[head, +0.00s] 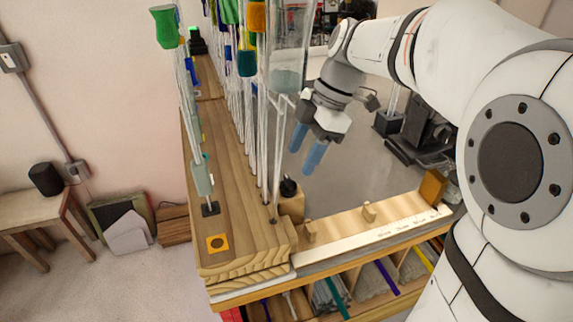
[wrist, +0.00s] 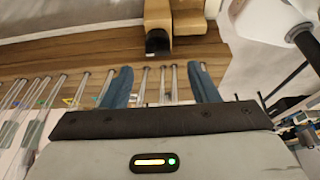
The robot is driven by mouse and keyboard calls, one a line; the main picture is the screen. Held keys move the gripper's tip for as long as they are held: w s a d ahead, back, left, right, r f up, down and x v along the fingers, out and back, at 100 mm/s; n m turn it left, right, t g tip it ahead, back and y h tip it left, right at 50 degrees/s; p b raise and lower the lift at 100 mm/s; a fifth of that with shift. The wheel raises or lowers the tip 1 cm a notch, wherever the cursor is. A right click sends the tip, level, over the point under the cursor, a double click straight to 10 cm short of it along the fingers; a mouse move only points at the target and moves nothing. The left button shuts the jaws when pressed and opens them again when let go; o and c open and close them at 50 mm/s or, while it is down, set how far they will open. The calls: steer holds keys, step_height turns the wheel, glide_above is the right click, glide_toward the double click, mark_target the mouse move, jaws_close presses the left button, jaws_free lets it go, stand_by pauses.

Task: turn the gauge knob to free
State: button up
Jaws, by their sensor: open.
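A black knob (head: 289,188) sits on a small wooden block (head: 291,206) at the near right side of the rod bench. My gripper (head: 302,160), with two blue fingers, is open and empty above the knob and a little to its right, apart from it. In the wrist view the knob (wrist: 157,42) is dark against the wooden block, beyond the gap between my fingertips (wrist: 160,68). A pale wooden gauge strip (head: 375,228) with pegs and small printed marks runs right from the block. The marks are too small to read, and I cannot tell the knob's setting.
Several upright glass rods (head: 262,150) with coloured tops stand along the wooden bench (head: 225,200), close to the left of my gripper. They also show in the wrist view (wrist: 85,88). An orange block (head: 432,187) ends the gauge strip. Shelves with rods (head: 370,280) lie below.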

mark_target(290, 181)
steer(key=x, duration=0.5)
steer(key=shift+s+f+p, duration=0.1)
steer(key=shift+f+p, duration=0.25)
steer(key=shift+p, duration=0.05)
steer(key=shift+c, duration=0.4)
